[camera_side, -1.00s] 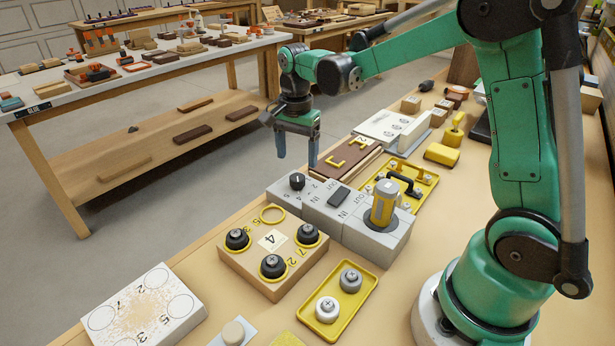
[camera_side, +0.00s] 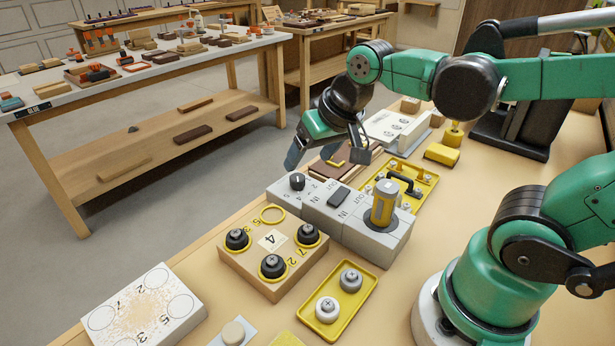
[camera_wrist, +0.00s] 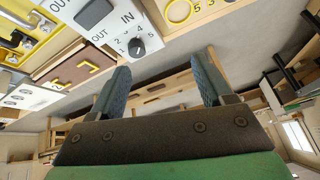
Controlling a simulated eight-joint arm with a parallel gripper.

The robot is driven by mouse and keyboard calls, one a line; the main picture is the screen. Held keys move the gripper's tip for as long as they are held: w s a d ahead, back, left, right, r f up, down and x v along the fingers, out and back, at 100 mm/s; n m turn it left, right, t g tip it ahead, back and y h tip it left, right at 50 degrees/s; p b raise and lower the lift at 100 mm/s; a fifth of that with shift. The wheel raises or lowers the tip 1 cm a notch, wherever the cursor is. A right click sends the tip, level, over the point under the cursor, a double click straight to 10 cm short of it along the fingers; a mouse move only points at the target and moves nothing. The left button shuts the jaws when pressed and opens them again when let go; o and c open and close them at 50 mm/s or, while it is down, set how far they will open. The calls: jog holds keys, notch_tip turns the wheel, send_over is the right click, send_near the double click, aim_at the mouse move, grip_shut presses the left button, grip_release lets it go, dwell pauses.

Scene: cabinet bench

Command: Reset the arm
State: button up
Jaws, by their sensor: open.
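My gripper (camera_side: 328,156) hangs beyond the bench's far-left edge, just behind the grey dial block (camera_side: 325,204). It is tilted, with its blue-grey fingers pointing down and left. In the wrist view, my gripper (camera_wrist: 163,85) shows its two fingers spread well apart with nothing between them. The dial block (camera_wrist: 107,20), with its black knob and IN and OUT labels, lies ahead of the fingers in that view. I see no contact between the fingers and any object.
A wooden block (camera_side: 240,262) with black knobs stands at the front. A yellow tray (camera_side: 423,195) with a black handle and a brown board (camera_side: 319,172) lie near the gripper. A yellow cylinder (camera_side: 383,203) stands on the grey block. Open floor lies left of the bench.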

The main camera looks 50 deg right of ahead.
jog(key=s+n, duration=0.1)
jog(key=s+a+n+t, duration=0.1)
jog(key=n, duration=0.1)
jog(key=shift+f+t, duration=0.3)
jog(key=shift+f, duration=0.1)
